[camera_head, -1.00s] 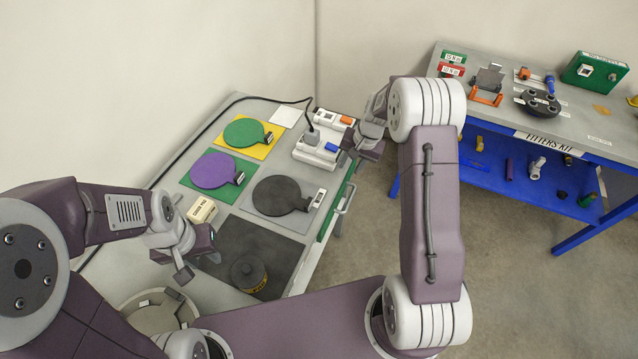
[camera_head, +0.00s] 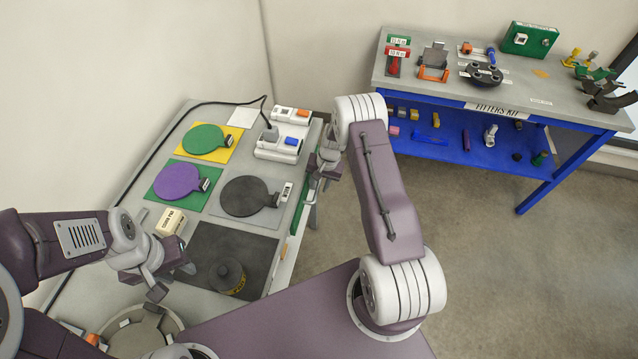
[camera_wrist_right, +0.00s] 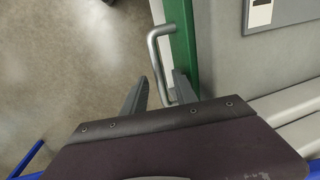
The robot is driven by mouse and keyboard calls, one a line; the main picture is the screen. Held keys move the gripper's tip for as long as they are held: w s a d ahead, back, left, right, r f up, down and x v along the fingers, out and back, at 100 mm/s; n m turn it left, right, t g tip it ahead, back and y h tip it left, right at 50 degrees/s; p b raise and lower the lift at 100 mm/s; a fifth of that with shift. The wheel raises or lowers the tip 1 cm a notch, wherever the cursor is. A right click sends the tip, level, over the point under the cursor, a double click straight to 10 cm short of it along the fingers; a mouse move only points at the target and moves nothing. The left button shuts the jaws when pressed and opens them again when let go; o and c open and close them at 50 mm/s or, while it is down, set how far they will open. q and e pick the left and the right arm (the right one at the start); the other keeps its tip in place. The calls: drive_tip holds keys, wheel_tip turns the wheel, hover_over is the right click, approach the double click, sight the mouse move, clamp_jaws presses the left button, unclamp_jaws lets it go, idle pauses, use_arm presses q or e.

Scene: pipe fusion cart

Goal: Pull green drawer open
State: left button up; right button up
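The green drawer front (camera_head: 299,212) is a narrow green strip on the right side of the grey cart. In the right wrist view the green front (camera_wrist_right: 183,45) carries a bent silver bar handle (camera_wrist_right: 157,65). My right gripper (camera_wrist_right: 160,86) is open, its two dark fingers either side of the handle's lower part; I cannot tell whether they touch it. In the head view my right gripper (camera_head: 316,184) is beside the drawer front and hides most of the handle. My left gripper (camera_head: 173,281) appears open and empty above the cart's near left part.
The cart top holds green (camera_head: 204,139), purple (camera_head: 178,181) and black (camera_head: 245,196) paddles, a dark canister (camera_head: 226,273), a cream box (camera_head: 171,221) and a white power unit (camera_head: 279,147). A blue-framed table (camera_head: 545,105) stands at the right. The floor between is clear.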

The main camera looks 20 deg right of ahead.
clamp_jaws()
drive_tip(key=shift+w, duration=0.1)
idle(1.2)
